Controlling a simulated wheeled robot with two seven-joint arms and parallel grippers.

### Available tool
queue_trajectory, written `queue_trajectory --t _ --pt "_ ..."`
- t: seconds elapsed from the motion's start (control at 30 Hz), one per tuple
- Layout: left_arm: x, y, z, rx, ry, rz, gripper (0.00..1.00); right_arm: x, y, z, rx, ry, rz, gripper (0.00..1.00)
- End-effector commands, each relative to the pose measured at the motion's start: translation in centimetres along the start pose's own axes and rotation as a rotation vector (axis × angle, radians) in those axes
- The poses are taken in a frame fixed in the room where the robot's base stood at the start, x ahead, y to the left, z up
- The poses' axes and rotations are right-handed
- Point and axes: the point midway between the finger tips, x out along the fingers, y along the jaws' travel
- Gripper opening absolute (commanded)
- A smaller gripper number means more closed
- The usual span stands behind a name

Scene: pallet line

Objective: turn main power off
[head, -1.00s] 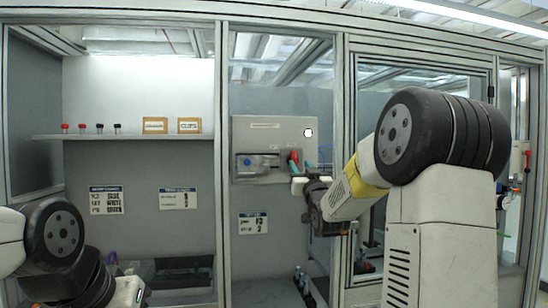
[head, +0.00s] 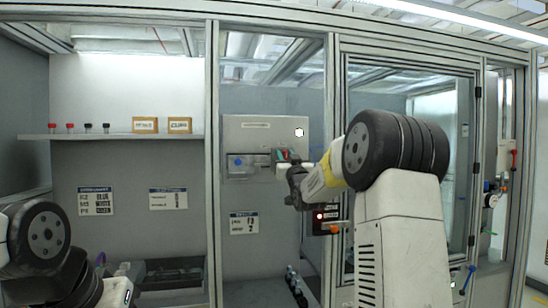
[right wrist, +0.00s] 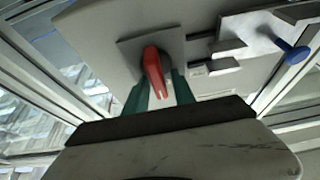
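The grey power panel (head: 245,135) is on the wall in the middle of the head view. In the right wrist view, a red switch handle (right wrist: 153,66) stands on a square grey plate (right wrist: 178,42) on that panel. My right gripper (head: 281,154) is at the lower right part of the panel. Its two teal fingers (right wrist: 160,88) lie either side of the red handle, with a light gap showing between them. In the head view the gripper mostly hides the handle. Only my left arm's links show at lower left; its gripper is out of view.
A blue knob (right wrist: 298,54) sits beside the handle on the panel. A dark box with a red light (head: 326,218) is below my right wrist. Metal frame posts stand either side of the panel. A shelf (head: 115,137) with small knobs and cartons is at left.

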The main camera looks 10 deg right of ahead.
Motion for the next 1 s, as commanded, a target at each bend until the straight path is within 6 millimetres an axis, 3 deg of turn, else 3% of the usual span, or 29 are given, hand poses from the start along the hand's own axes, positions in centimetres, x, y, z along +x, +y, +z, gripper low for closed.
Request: queue_trajectory --t 0.03,0.1,0.63,1.0 --pt "0.00 0.00 0.00 0.000 0.000 0.000 0.36 -0.01 -0.01 0.04 0.000 -0.001 0.000 0.13" --pt "0.00 0.00 0.00 0.000 0.000 0.000 0.36 -0.02 -0.01 0.06 0.000 -0.002 0.000 0.00" --pt "0.00 0.00 0.00 0.000 0.000 0.000 0.36 -0.12 -0.04 0.59 -0.033 -0.013 -0.013 0.00" --pt "0.00 0.00 0.00 0.000 0.000 0.000 0.36 -0.19 -0.32 0.93 -0.259 -0.018 -0.107 0.00"
